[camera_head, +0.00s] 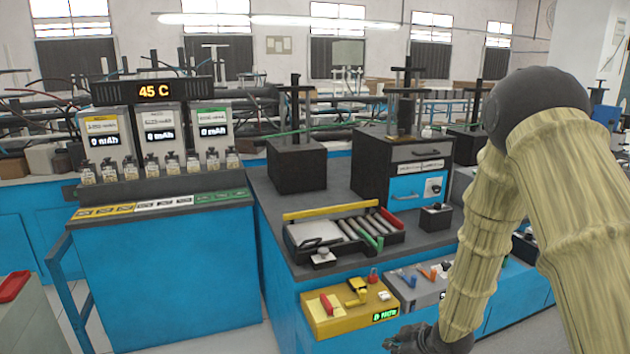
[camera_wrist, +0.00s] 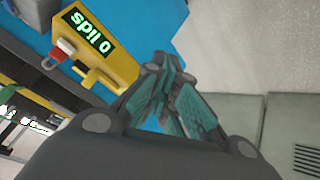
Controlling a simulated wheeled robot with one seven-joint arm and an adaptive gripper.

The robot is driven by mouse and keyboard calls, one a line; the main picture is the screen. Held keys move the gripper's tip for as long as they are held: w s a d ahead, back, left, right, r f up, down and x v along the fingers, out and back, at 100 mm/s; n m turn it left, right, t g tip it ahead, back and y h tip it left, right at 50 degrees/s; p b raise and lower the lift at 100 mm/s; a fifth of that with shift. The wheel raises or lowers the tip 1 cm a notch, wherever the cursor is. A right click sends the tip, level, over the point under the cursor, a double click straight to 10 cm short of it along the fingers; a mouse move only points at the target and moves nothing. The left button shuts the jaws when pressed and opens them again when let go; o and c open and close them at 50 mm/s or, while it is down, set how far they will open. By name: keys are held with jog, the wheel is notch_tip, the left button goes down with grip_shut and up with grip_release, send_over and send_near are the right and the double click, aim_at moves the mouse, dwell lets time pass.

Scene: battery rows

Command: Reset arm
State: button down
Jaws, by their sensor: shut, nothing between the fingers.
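My gripper (camera_head: 408,340) is at the bottom of the head view, at the end of my arm, which comes down from the right. It is low beside the yellow box on the front of the blue bench. In the wrist view my gripper (camera_wrist: 175,105) is shut, with its fingers together and nothing between them. A blue panel and a grey floor area lie beyond the fingers. The yellow box (camera_head: 330,322) carries a green-lit display and small red and yellow parts. The same yellow box (camera_wrist: 115,75) shows tilted at the upper left of the wrist view, apart from the fingers.
A blue bench (camera_head: 160,270) with battery testers and a "45 C" display (camera_head: 153,91) stands left. A tray of rods (camera_head: 345,232) lies on the middle bench. A grey box with tools (camera_head: 418,285) is right of the yellow box. Floor shows between the benches.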

jog(key=s+f+m+g, duration=0.1)
jog(key=s+f+m, duration=0.2)
jog(key=s+f, duration=0.6)
jog(key=s+f+m+g+h, duration=0.2)
jog(key=s+f, duration=0.4)
jog(key=s, duration=1)
jog(key=s+d+f+m+g+h, duration=0.1)
jog(key=s+f+m, duration=0.5)
jog(key=s, duration=1)
jog(key=m+g+h, duration=0.1)
jog(key=g, duration=0.1)
jog(key=shift+d+g, duration=0.3)
jog(key=shift+g, duration=0.1)
jog(key=c, duration=2.2)
grip_release()
